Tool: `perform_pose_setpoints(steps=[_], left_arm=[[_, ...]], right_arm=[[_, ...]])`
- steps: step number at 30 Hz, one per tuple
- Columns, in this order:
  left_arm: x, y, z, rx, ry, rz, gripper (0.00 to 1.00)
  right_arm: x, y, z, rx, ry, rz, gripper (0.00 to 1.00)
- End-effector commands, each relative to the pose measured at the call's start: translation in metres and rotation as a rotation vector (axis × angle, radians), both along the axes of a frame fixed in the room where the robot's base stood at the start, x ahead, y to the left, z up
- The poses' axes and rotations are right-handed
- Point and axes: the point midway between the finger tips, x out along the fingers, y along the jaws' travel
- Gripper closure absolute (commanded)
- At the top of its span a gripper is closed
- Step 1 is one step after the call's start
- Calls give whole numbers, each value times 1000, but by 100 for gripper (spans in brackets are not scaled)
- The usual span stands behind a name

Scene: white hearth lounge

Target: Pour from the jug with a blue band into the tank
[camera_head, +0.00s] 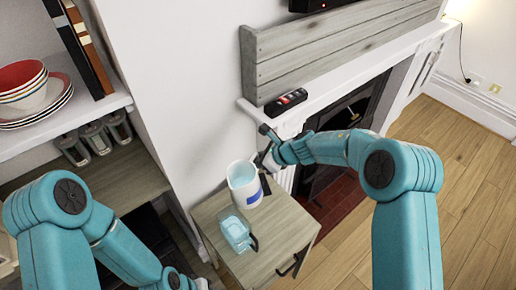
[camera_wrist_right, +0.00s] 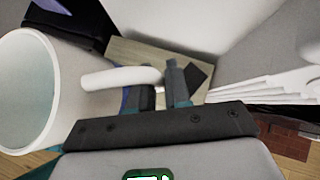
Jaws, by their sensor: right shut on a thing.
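The white jug with a blue band (camera_head: 243,186) is over the back part of the small wooden cabinet, leaning slightly left in the head view. I cannot tell whether its base touches the top. My right gripper (camera_head: 268,157) is shut on its handle; the wrist view shows the fingers (camera_wrist_right: 163,92) at the white handle (camera_wrist_right: 120,78), with the jug's wide mouth (camera_wrist_right: 22,90) at left. The pale blue see-through tank (camera_head: 236,232) with a dark handle stands on the cabinet in front of the jug. My left gripper (camera_head: 198,284) is low at the bottom edge, mostly hidden.
The cabinet top (camera_head: 283,228) is bare to the right of the tank. A white mantel with a dark remote-like object (camera_head: 286,101) is behind my right gripper. Shelves at left hold stacked bowls (camera_head: 24,84), plates, books and several grey containers (camera_head: 96,138).

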Motion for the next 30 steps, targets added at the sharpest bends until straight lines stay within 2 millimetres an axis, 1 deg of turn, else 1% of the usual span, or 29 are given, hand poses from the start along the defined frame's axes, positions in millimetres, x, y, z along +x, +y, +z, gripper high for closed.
perform_pose_setpoints(steps=[1, 3, 5, 13, 16, 24, 27, 30], left_arm=[[0, 0, -1, 0, 0, 0, 57], [0, 0, -2, 0, 0, 0, 57], [0, 0, -1, 0, 0, 0, 57], [0, 0, -1, 0, 0, 0, 57], [0, 0, -1, 0, 0, 0, 57], [0, 0, 1, 0, 0, 0, 57], [0, 0, 1, 0, 0, 0, 57], [0, 0, 1, 0, 0, 0, 57]], right_arm=[[-1, 1, -7, 26, 39, -1, 100], [-3, 2, -14, 57, 91, -2, 100], [-5, 3, -17, 75, 120, -2, 100], [-6, 4, -17, 83, 133, -1, 100], [-5, 4, -12, 83, 131, -2, 100], [-6, 4, 15, 82, 130, -1, 100], [-6, 4, 21, 82, 130, -1, 100], [-6, 4, 23, 82, 131, -1, 100]])
